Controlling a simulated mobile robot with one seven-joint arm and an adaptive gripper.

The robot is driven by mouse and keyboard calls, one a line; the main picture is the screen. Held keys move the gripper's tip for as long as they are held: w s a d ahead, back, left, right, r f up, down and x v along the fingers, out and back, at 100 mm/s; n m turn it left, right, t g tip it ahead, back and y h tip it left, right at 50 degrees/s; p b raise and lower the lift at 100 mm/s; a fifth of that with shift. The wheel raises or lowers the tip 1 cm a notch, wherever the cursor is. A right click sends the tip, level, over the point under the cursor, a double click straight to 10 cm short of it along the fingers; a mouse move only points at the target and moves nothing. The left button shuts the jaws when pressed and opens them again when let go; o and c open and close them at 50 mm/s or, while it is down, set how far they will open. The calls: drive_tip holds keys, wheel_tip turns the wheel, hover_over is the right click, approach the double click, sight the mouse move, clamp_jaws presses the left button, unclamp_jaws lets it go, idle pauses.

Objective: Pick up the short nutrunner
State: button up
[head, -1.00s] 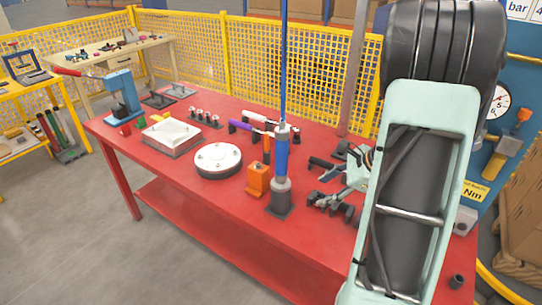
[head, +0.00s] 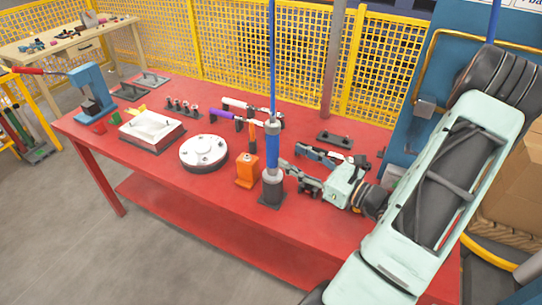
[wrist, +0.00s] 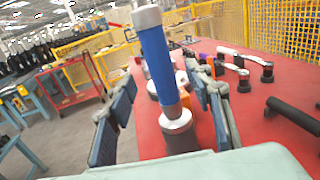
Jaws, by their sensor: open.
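The nutrunner is a blue upright cylinder (head: 272,148) with a grey lower part, standing in a dark base (head: 270,197) near the table's front edge. A thin blue line runs up from its top. My gripper (head: 292,160) is open just right of it, with the fingers pointing at it. In the wrist view the blue nutrunner (wrist: 158,65) stands, looking tilted, in the gap between my two fingers (wrist: 163,92). Its grey collar (wrist: 177,124) shows below. I cannot tell whether either finger touches it.
On the red table (head: 225,190), an orange block (head: 246,171) stands close left of the nutrunner. A round white-topped part (head: 204,151) is farther left. Purple-handled (head: 228,116) and white (head: 243,105) tools lie behind. A dark holder (head: 334,139) is behind my gripper.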

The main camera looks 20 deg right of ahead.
sight(278, 148)
drive_tip(key=p+x, duration=0.1)
drive_tip(key=x, duration=0.7)
drive_tip(key=shift+p, duration=0.3)
clamp_jaws()
